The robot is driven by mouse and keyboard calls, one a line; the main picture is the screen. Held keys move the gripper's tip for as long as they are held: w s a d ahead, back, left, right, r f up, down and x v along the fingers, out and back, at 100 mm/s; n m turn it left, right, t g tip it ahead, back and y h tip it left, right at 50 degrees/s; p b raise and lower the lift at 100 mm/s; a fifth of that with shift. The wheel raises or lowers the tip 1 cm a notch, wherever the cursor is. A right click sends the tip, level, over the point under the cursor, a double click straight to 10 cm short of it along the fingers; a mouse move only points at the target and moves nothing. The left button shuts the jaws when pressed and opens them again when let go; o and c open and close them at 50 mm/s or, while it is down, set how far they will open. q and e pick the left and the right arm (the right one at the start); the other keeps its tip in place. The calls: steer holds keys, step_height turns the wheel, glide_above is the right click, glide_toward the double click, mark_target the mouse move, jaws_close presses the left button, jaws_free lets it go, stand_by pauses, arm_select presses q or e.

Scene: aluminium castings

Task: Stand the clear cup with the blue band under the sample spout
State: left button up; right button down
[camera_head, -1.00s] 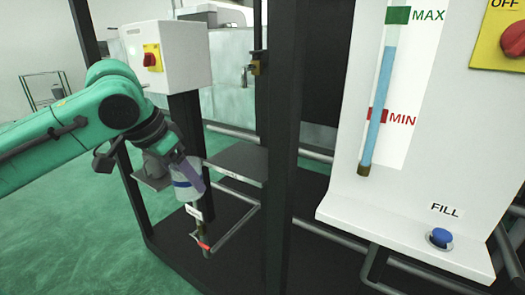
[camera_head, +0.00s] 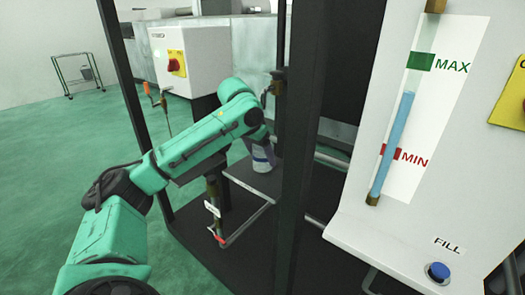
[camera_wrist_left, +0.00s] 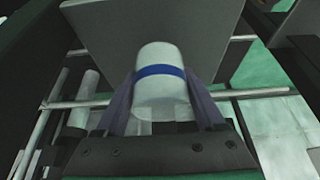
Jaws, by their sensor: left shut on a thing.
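The clear cup with the blue band (camera_head: 262,161) is held by my left gripper (camera_head: 269,150), upright or nearly so in the head view. The wrist view shows the cup (camera_wrist_left: 160,98) between the two fingers of the left gripper (camera_wrist_left: 160,76), the blue band between their tips. My right gripper is not in view.
A dark upright post (camera_head: 302,140) stands just right of the cup. A white box with a red switch (camera_head: 176,62) is behind my left arm. A pipe with a red-marked part (camera_head: 217,225) is below. The white gauge panel (camera_head: 400,200) fills the right.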

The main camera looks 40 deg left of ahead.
arm_select(q)
steer(key=shift+b+x, duration=0.4)
steer(key=shift+x, duration=0.5)
steer(key=shift+s, duration=0.15)
steer(key=o, duration=1.3)
steer(key=p+v, duration=0.1)
steer(key=v, duration=1.1)
steer(key=shift+r, duration=0.1)
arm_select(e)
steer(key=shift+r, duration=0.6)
